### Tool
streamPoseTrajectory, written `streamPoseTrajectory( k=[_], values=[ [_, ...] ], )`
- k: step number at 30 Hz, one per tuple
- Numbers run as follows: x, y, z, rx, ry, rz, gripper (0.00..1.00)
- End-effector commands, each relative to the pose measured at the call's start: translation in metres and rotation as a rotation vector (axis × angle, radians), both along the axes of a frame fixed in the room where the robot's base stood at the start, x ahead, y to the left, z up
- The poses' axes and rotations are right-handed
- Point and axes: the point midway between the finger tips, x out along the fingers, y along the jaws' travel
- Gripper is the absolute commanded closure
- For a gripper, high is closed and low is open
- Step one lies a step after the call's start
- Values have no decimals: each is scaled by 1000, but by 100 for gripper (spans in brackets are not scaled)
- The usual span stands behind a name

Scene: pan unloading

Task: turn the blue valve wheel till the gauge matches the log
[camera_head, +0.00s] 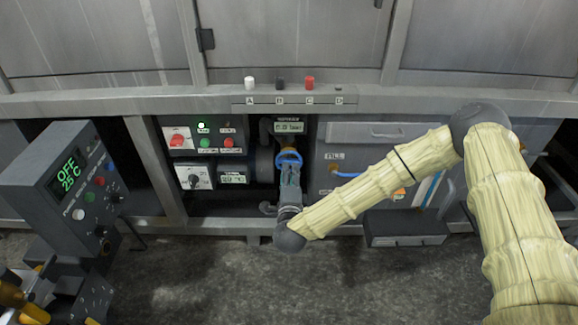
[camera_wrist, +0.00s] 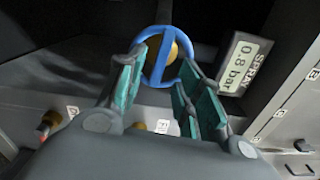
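The blue valve wheel (camera_head: 288,155) sits in the dark recess at the middle of the machine front. In the wrist view it shows as a blue ring with a spoke (camera_wrist: 160,62) and a brassy hub. The gauge (camera_head: 289,127) is a small display just above the wheel; in the wrist view the display (camera_wrist: 243,63), marked SPRAY, reads 0.8 bar. My gripper (camera_wrist: 163,72) is open, its teal-padded fingers apart on either side of the wheel. I cannot tell whether they touch it. In the head view my gripper (camera_head: 289,178) is just below the wheel. I see no log that I can read.
A control panel (camera_head: 205,140) with red and green buttons is left of the recess. A grey drawer unit (camera_head: 375,132) marked FILL is at the right, behind my arm. A shelf (camera_head: 290,109) labelled A to D bears white, black and red pegs. A control box (camera_head: 70,190) stands at left.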

Motion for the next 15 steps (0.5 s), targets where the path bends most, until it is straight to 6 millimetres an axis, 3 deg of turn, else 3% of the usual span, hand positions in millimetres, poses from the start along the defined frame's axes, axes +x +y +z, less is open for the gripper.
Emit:
streamPoseTrajectory(
  k=[6, 15],
  values=[
    [-36, 0, 0, 1, 2, 1, 64],
    [-56, 0, 0, 1, 0, 0, 64]
  ],
)
